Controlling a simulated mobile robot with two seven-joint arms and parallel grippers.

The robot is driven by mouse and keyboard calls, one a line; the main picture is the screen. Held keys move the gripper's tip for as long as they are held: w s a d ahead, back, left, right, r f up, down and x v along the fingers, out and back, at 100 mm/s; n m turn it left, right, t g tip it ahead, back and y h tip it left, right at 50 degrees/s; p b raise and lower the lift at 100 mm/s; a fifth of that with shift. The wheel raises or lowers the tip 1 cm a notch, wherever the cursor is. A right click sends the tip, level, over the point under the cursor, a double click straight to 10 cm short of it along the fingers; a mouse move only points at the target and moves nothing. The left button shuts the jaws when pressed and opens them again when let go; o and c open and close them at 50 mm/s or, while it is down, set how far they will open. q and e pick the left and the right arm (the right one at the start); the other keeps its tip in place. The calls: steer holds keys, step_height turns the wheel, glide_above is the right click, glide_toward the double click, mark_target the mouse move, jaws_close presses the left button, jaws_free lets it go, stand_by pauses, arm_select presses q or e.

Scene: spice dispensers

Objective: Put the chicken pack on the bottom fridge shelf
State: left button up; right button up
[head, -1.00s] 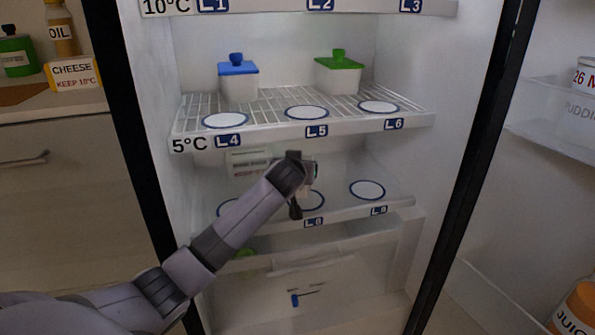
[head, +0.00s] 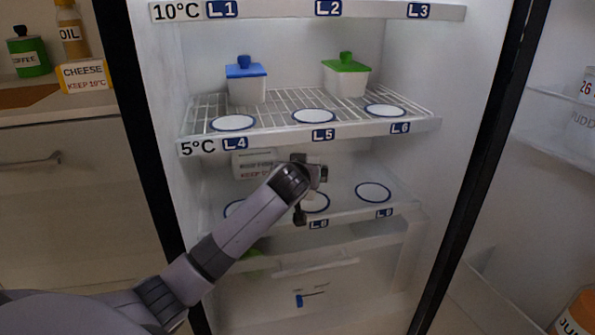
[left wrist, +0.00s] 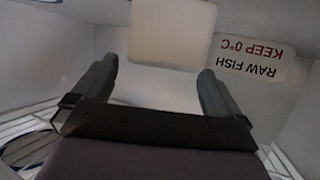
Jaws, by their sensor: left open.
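My left arm reaches into the fridge, and my left gripper (head: 316,177) is over the bottom shelf (head: 345,213), near the ring above L8. In the left wrist view the two fingers of the left gripper (left wrist: 158,75) stand wide apart with nothing between them. A pale, rounded block (left wrist: 172,35) is just beyond the fingertips, apart from them. No label shows on it, so I cannot tell whether it is the chicken pack. My wrist hides this spot in the head view. My right gripper is in neither view.
A white raw fish pack (left wrist: 255,58) stands at the back left of the bottom shelf; it also shows in the head view (head: 253,164). The wire shelf (head: 270,110) above holds a blue-lidded box (head: 246,85) and a green-lidded box (head: 345,78). The L9 ring (head: 373,192) is empty.

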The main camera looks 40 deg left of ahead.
arm_select(q)
steer(key=p+v, duration=0.2)
steer(key=v, duration=0.7)
steer(key=shift+p, duration=0.3)
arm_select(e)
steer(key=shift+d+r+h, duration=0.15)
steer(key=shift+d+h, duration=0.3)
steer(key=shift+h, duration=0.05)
arm_select(q)
steer(key=s+d+f+m+h, duration=0.35)
steer(key=d+f, duration=0.25)
steer(key=d, duration=0.2)
steer(key=s+d+f+m+h, duration=0.3)
steer(key=s+d+f+h, duration=0.15)
steer(key=d+f, duration=0.2)
steer(key=s+d+m+h, duration=0.1)
steer(key=s+d+h, duration=0.3)
steer(key=s+d, duration=0.7)
steer(key=shift+s+f+h, duration=0.2)
steer(key=shift+s+h, duration=0.1)
steer(key=shift+s, duration=0.35)
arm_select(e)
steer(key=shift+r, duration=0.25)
arm_select(q)
steer(key=shift+d+m, duration=0.15)
steer(key=shift+m, duration=0.1)
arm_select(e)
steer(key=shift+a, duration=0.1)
